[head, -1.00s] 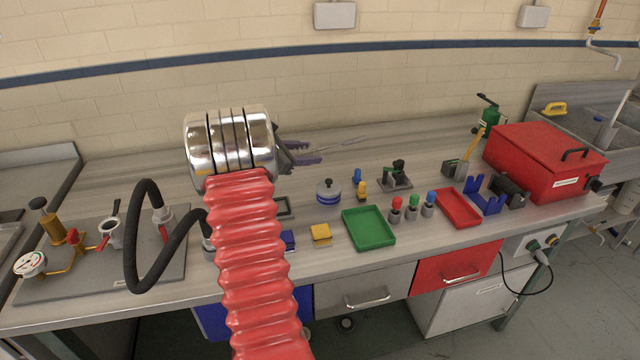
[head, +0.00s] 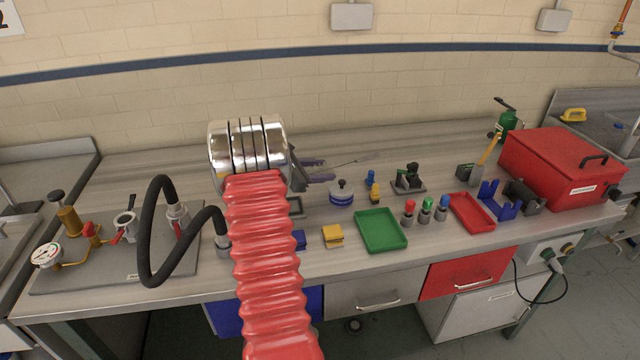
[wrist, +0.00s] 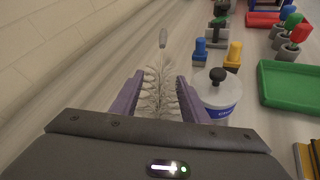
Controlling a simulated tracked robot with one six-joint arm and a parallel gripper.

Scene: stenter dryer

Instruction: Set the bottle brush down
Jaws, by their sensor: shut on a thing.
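The bottle brush (wrist: 158,85) is held between the purple jaws of my gripper (wrist: 157,88) in the wrist view, its pale bristles between them and its thin stem with a grey tip pointing away. In the head view the brush (head: 350,161) sticks out to the right of my gripper (head: 318,168), over the back part of the bench. Whether the brush touches the bench top (head: 330,140) is hard to tell. My red bellows arm hides part of the bench.
A blue and white lidded pot (head: 341,193) stands close right of the jaws. Blue (head: 370,178) and yellow (head: 375,193) pegs, a green tray (head: 381,231) and a red tray (head: 472,212) lie further right. The bench near the back wall is clear.

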